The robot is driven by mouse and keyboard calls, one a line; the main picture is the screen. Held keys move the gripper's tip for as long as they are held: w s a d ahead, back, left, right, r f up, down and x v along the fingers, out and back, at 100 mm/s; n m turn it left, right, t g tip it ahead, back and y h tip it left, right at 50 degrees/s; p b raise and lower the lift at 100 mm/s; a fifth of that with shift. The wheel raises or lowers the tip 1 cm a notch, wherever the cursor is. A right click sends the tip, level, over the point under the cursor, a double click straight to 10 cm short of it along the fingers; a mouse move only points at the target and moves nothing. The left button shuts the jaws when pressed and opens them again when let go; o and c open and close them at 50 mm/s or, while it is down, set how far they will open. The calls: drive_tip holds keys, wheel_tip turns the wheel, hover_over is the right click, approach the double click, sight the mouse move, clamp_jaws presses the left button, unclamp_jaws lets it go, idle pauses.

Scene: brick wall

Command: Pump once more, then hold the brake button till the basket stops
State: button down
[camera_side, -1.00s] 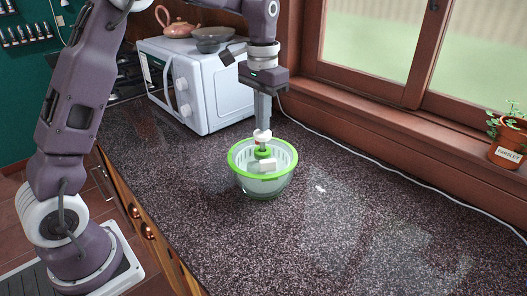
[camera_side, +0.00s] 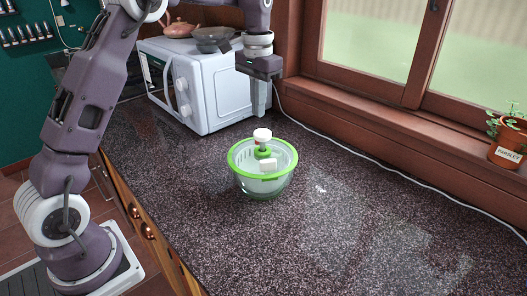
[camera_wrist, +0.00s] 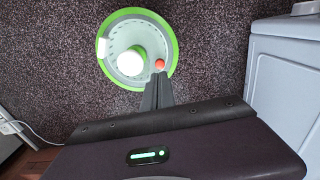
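The salad spinner (camera_side: 238,168), a clear bowl with a green rim and a pale basket inside, stands on the dark counter. Its white pump knob (camera_side: 262,135) stands up on a green hub at the centre; the wrist view shows the knob (camera_wrist: 131,62) from above. A small orange-red button (camera_wrist: 160,64), seen only in the wrist view, sits beside the knob near my fingertips. A white block (camera_side: 268,165) shows at the near side of the hub. My gripper (camera_side: 261,114) is shut and empty, above and behind the knob, apart from it. Whether the basket turns cannot be told.
A white microwave (camera_side: 205,85) stands behind left, with a teapot (camera_side: 180,28) and dark bowl (camera_side: 213,40) on top. A white cable (camera_side: 345,162) runs along the window side. A potted plant (camera_side: 507,150) is at far right. The counter right of the spinner is clear.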

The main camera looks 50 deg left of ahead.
drive_tip(key=shift+f, duration=3.6)
wheel_tip(320, 180, up, 9)
idle(0.7)
drive_tip(key=shift+r, duration=0.1)
